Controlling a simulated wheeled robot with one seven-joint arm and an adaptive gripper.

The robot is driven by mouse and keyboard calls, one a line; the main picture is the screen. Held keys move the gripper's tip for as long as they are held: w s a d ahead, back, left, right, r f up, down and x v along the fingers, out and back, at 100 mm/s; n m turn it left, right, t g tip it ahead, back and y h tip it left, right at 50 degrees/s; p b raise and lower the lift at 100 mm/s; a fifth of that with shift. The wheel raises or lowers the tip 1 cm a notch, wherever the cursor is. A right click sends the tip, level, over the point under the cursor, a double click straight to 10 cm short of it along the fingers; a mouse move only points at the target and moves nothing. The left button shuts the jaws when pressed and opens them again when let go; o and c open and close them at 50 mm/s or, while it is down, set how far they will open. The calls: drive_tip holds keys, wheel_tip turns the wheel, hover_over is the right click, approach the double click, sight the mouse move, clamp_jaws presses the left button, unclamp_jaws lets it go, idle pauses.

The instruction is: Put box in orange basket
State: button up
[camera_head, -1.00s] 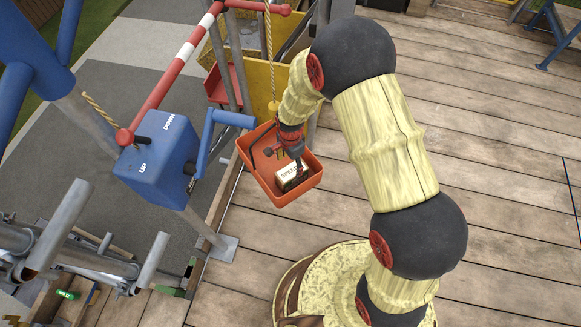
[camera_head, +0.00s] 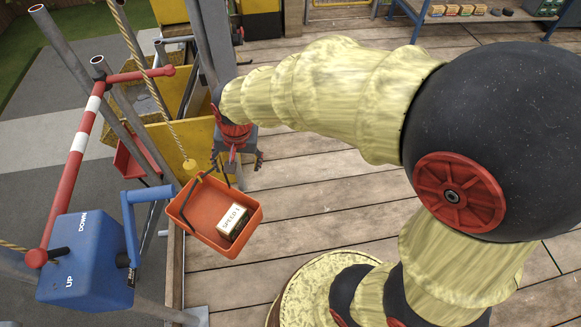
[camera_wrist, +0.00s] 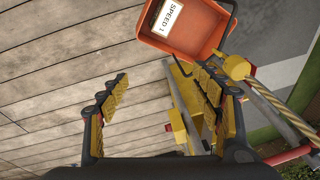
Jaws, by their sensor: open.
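The box (camera_head: 232,218), small with a white "SPEED 1" label, lies inside the orange basket (camera_head: 188,224), near its right side. The basket hangs by its dark handle from a yellow rope hook. My gripper (camera_head: 236,164) is open and empty, above and behind the basket, apart from the box. In the wrist view the box (camera_wrist: 175,17) shows in the basket (camera_wrist: 207,46) at the top, beyond the open fingers (camera_wrist: 165,95).
A blue winch box (camera_head: 85,262) marked UP and DOWN stands left of the basket, with a red-and-white bar (camera_head: 88,130) above it. Grey poles and a yellow bin (camera_head: 185,145) stand behind. A blue-framed table (camera_head: 480,18) is at the back right. The plank floor (camera_head: 330,190) is mostly clear.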

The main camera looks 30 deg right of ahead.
drive_tip(key=s+d+r+n+t, duration=0.1)
drive_tip(key=s+d+r+n, duration=0.2)
drive_tip(key=s+r, duration=0.3)
drive_tip(key=s+d+r+n+t, duration=0.1)
drive_tip(key=s+d+r+n, duration=0.2)
drive_tip(key=s+r, duration=0.4)
drive_tip(key=s, duration=0.3)
drive_tip(key=shift+s+d+r+t, duration=0.25)
drive_tip(key=shift+s+d+t, duration=0.05)
drive_tip(key=shift+s+t, duration=0.1)
drive_tip(key=shift+w, duration=0.1)
drive_tip(key=shift+c, duration=1.2)
